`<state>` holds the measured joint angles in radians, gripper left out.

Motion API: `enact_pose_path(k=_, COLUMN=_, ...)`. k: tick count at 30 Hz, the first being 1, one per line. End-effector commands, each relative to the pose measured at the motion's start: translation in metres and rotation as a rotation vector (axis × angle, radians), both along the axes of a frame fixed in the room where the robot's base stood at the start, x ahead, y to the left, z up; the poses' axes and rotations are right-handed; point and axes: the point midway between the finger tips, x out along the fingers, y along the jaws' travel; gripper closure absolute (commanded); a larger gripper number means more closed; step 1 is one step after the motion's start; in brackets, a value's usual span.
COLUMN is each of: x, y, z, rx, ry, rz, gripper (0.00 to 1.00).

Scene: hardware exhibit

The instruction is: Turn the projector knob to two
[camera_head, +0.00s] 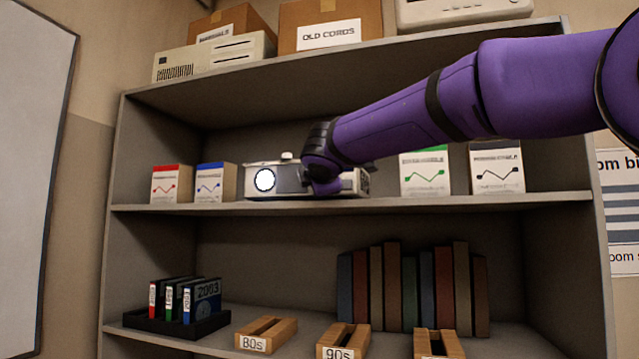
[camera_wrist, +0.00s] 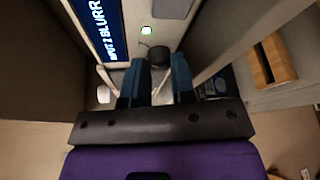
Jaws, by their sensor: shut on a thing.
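The white and grey projector (camera_head: 258,166) sits on the middle shelf, its round lens lit white on the left of its front. My gripper (camera_head: 320,182) is at the right part of the projector's front, and the arm hides the knob in the head view. In the wrist view, a dark round knob (camera_wrist: 158,56) shows between the two blue fingers of my gripper (camera_wrist: 159,66), which are shut on it. The knob's setting cannot be read.
Red and blue-marked boxes (camera_head: 171,184) stand left of the projector; a green-marked box (camera_head: 425,173) and a black-marked box (camera_head: 496,168) stand to the right. The shelf edge (camera_head: 400,203) runs below. A blue panel (camera_wrist: 99,28) with partly cut-off text, seemingly "2 BLURR", shows in the wrist view.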

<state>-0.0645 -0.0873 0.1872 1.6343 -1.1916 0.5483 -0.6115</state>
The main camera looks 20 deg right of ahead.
Motion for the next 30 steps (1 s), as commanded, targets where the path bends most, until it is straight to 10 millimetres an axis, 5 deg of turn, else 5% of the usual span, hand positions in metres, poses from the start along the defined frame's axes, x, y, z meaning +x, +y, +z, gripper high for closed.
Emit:
enact_pose_path(k=26, x=0.0001, y=-0.0008, z=-0.0031, rx=0.115, ry=-0.080, rz=-0.003, gripper=1.00)
enact_pose_path(k=27, x=0.0001, y=-0.0008, z=-0.0031, rx=0.115, ry=-0.080, rz=-0.003, gripper=0.72)
enact_pose_path(k=30, x=0.0001, y=-0.0008, z=-0.0027, rx=0.115, ry=-0.081, rz=-0.003, gripper=0.66)
